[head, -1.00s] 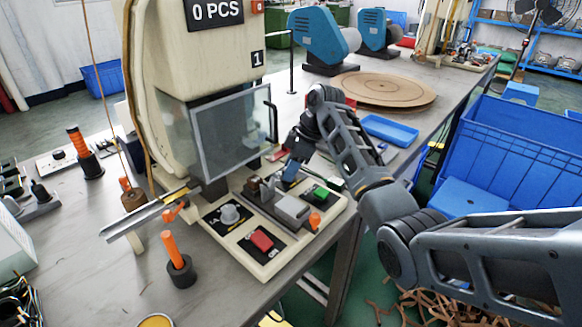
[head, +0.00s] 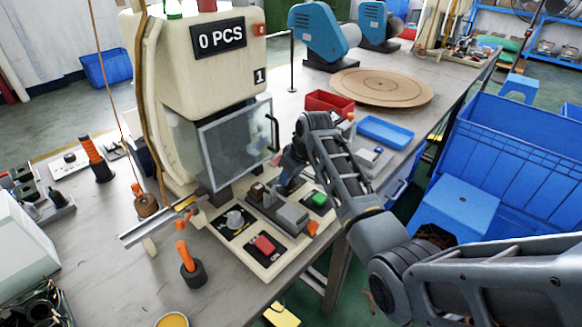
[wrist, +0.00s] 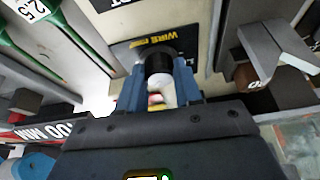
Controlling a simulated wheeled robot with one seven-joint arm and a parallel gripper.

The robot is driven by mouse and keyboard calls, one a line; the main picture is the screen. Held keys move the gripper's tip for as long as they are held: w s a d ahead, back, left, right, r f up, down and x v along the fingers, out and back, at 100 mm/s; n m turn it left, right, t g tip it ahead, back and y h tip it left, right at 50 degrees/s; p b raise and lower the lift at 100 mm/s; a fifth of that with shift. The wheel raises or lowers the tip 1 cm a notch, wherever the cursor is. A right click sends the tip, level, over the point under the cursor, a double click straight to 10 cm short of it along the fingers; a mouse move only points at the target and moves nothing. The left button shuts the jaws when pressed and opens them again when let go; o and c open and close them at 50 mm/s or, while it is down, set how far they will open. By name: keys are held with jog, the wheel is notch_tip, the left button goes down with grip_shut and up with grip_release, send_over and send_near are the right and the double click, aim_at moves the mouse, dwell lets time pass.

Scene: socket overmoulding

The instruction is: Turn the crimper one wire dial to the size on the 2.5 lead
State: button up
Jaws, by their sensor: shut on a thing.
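The number 1 crimper (head: 205,75) stands on the table with its clear guard (head: 238,143) in front. My gripper (wrist: 158,92) has a blue finger on each side of a round dial, black with a white top (wrist: 160,72), and is shut on it. Behind the dial is a black plate with yellow lettering reading WIRE (wrist: 157,41). The dial's numbers and setting cannot be read. A white tag reading 2.5 (wrist: 34,8) lies by green leads (wrist: 22,42) at the upper left of the wrist view.
A metal bracket (wrist: 275,45) is right of my gripper. An orange-handled tool (head: 187,259) stands in front. A red bin (head: 329,102) and blue tray (head: 385,131) lie behind.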

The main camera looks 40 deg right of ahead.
jog(key=shift+a+r+m+h+p, duration=0.1)
jog(key=shift+m+h+p, duration=0.65)
jog(key=shift+m, duration=0.85)
jog(key=o, duration=1)
jog(key=shift+o, duration=0.2)
jog(key=v, duration=0.7)
jog(key=shift+r, duration=0.35)
jog(key=shift+s, duration=0.1)
